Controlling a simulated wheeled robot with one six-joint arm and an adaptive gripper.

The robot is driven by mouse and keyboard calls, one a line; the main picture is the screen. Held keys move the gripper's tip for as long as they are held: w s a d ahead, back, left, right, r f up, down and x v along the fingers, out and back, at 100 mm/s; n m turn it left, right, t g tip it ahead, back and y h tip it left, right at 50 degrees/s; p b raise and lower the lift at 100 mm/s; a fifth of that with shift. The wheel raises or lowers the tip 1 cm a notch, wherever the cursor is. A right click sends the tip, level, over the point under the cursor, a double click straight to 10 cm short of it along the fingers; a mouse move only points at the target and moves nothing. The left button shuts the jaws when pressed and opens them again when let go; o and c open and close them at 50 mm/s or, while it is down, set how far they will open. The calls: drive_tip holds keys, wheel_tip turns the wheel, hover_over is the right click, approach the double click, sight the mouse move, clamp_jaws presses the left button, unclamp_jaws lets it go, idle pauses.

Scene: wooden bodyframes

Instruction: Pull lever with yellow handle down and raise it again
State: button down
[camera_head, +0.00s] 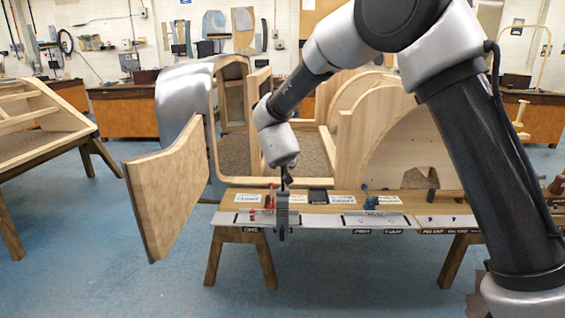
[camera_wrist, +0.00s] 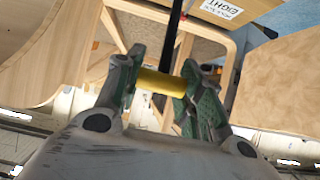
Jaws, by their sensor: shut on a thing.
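The lever's yellow handle (camera_wrist: 162,82) lies crosswise between the two green-padded fingers of my gripper (camera_wrist: 152,83) in the wrist view. My gripper is shut on it. The lever's dark bar (camera_wrist: 172,38) runs from the handle toward the top of that view, which looks upside down. In the head view, a dark upright bar (camera_head: 284,182), apparently the lever, shows below my wrist, above a grey upright mount at the bench's front edge. The yellow handle and my fingertips are not visible there, as my wrist covers that area.
The wooden bench (camera_head: 320,203) carries red clamps (camera_head: 270,200), a blue clamp (camera_head: 366,197) and white labels. Wooden bodyframes stand close behind it. A large curved wooden panel (camera_head: 168,195) juts out at the left. The blue floor in front is clear.

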drive_tip(key=shift+r, duration=0.1)
drive_tip(key=c, duration=0.9)
unclamp_jaws()
drive_tip(key=v, duration=1.2)
